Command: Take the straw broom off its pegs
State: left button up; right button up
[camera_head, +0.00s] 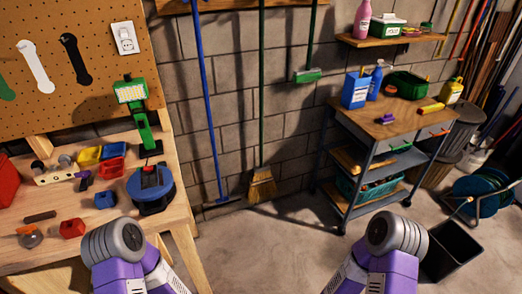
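The straw broom (262,186) hangs against the block wall in the middle of the view. It has a long green handle and a yellow straw head low down near the floor. Its handle runs up to the wooden rail (235,5) at the top edge; its upper end and the pegs cannot be made out. Only purple and grey parts of my two arms show along the bottom, one left and one right. Both stay apart from the broom. Neither gripper is in view.
A blue-handled floor tool (208,100) hangs left of the broom, a green brush (307,75) right. The workbench (185,215) stands left, the wheeled cart (345,145) right, a black bin (452,250) lower right. The floor (270,245) between bench and cart is clear.

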aim_at(262, 182)
jog(key=z, duration=0.15)
jog(key=i, duration=2.2)
jog(key=u, duration=0.2)
